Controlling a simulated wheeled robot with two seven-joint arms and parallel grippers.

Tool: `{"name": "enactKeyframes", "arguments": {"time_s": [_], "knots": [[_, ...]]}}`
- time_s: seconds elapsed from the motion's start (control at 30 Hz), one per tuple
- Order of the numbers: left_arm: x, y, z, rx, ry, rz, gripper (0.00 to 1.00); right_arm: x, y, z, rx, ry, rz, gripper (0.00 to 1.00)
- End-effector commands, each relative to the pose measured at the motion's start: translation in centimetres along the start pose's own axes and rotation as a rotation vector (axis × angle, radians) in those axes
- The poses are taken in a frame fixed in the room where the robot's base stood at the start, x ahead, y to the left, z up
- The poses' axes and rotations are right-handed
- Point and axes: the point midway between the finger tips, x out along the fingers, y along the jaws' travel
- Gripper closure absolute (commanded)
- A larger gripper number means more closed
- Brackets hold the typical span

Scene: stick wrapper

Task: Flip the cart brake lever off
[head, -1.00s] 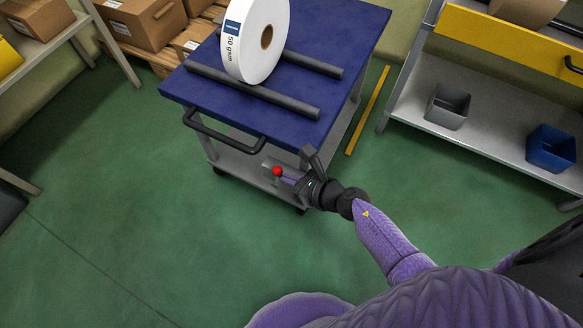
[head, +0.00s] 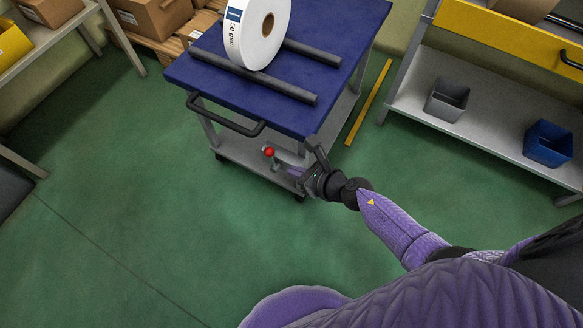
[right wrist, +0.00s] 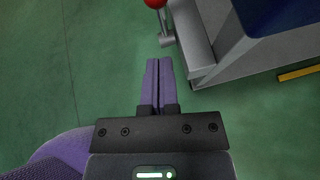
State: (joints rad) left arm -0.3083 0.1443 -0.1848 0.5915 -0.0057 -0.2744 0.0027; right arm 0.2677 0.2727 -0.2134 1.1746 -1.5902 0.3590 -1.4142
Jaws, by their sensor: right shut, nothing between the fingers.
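The cart (head: 340,25) has a blue top and a grey lower shelf. Its brake lever, with a red ball knob (head: 268,152), is low at the near side of the cart. In the right wrist view the red knob (right wrist: 155,3) is cut by the top edge, and its grey stem (right wrist: 163,20) runs down to a pivot. My right gripper (head: 287,168) is beside the lever, under the cart's near right corner. Its purple fingers (right wrist: 159,62) are together and empty, just short of the lever's pivot, with no clear contact. My left gripper is not in view.
A white roll (head: 258,30) stands on dark bars on the cart top. A shelf (head: 480,120) with a grey bin (head: 447,98) and blue bin (head: 549,144) is at right. Green floor is open at left.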

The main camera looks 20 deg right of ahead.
Motion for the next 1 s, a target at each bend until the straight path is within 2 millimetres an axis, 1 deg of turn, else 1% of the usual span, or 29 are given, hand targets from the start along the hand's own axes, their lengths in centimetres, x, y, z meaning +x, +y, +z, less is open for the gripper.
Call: {"name": "enactKeyframes", "arguments": {"time_s": [0.03, 0.1, 0.2, 0.3, 0.4, 0.5, 0.7, 0.93, 1.0], "knots": [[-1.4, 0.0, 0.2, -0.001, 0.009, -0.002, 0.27, -1.9, 0.1, 0.9, -0.005, -0.003, -0.001, 1.00], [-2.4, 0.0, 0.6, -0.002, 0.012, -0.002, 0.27, -3.7, 0.1, 1.2, -0.004, -0.004, -0.001, 1.00], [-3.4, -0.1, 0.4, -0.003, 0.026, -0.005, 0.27, -6.0, 0.1, 1.3, -0.004, -0.003, -0.001, 1.00], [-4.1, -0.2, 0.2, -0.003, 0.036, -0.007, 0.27, -7.8, 0.2, 1.4, -0.003, -0.003, 0.000, 1.00], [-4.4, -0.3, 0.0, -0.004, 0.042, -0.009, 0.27, -9.0, 0.2, 1.3, -0.002, -0.003, 0.000, 1.00], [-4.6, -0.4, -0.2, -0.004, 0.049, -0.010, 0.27, -9.6, 0.2, 1.2, -0.001, -0.002, 0.000, 1.00], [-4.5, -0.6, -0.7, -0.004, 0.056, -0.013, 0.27, -9.7, 0.2, 1.1, 0.000, -0.001, 0.000, 1.00], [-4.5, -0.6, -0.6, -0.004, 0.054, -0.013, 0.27, -9.7, 0.2, 1.1, 0.000, -0.001, 0.000, 1.00], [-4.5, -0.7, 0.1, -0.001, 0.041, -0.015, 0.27, -9.6, 0.2, 1.0, 0.004, -0.002, 0.000, 1.00]]}}
